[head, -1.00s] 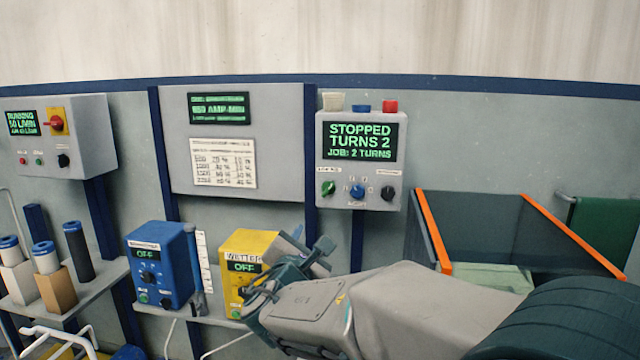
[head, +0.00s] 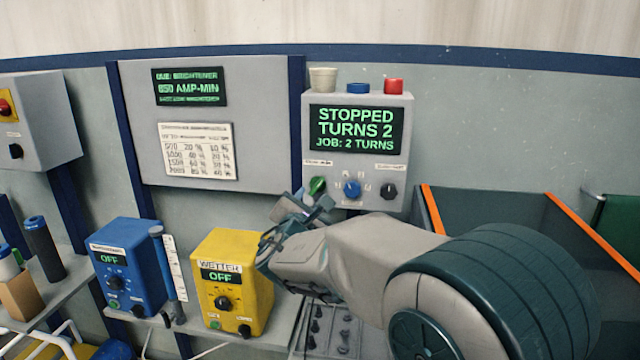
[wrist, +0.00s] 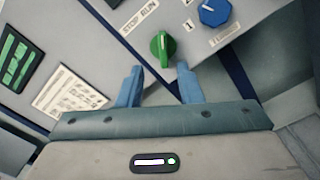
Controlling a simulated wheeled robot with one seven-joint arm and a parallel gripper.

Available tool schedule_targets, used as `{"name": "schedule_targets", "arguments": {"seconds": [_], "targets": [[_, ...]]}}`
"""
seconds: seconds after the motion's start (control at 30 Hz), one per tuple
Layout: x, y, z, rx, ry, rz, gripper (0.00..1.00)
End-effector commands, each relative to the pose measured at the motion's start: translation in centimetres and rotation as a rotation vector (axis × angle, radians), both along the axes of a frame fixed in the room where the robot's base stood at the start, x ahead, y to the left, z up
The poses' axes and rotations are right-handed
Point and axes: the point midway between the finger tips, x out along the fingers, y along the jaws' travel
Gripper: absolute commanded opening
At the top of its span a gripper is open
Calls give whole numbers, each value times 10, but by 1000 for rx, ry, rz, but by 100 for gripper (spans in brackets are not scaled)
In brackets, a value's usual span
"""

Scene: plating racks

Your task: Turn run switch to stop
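The run switch is a green knob (head: 317,186) at the lower left of a grey control box (head: 407,150), whose screen (head: 356,129) reads "STOPPED TURNS 2, JOB: 2 TURNS". In the wrist view the green knob (wrist: 162,48) sits under a "STOP RUN" label (wrist: 139,18), with its white mark near its upper end. My gripper (head: 305,205) is just below and left of the knob in the head view. In the wrist view its two blue fingers (wrist: 160,82) are apart, with nothing between them, and the knob lies beyond their tips.
A blue knob (head: 351,188) and a black knob (head: 388,191) sit right of the green one. A yellow wetter box (head: 262,290) and a blue box (head: 150,265) stand below left. An orange-edged bin (head: 500,215) is at right.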

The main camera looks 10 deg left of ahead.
Motion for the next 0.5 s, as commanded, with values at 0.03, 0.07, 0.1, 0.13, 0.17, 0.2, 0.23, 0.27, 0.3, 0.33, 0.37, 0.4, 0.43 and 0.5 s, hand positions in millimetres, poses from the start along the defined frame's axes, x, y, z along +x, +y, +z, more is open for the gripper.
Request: {"name": "schedule_targets", "arguments": {"seconds": [0.03, 0.07, 0.1, 0.13, 0.17, 0.2, 0.23, 0.27, 0.3, 0.33, 0.37, 0.4, 0.43, 0.5], "targets": [[12, -1, 3, -2, 0, -5, 33], [18, -2, 2, -2, 0, -6, 33], [26, -2, 3, -1, 0, -7, 33], [32, -2, 2, -2, 1, -8, 33], [37, -2, 3, -2, 0, -9, 33], [43, -2, 2, -2, 0, -9, 33], [48, -2, 2, -1, 0, -9, 33], [52, -2, 3, 0, -1, -9, 33], [56, -2, 2, -1, 0, -10, 33], [60, -2, 2, -1, 0, -10, 33], [62, -2, 2, 0, -1, -9, 33], [65, -2, 1, -1, 0, -9, 33], [67, -1, 1, -1, 0, -9, 33], [70, -1, 1, 0, -1, -8, 33]]}}
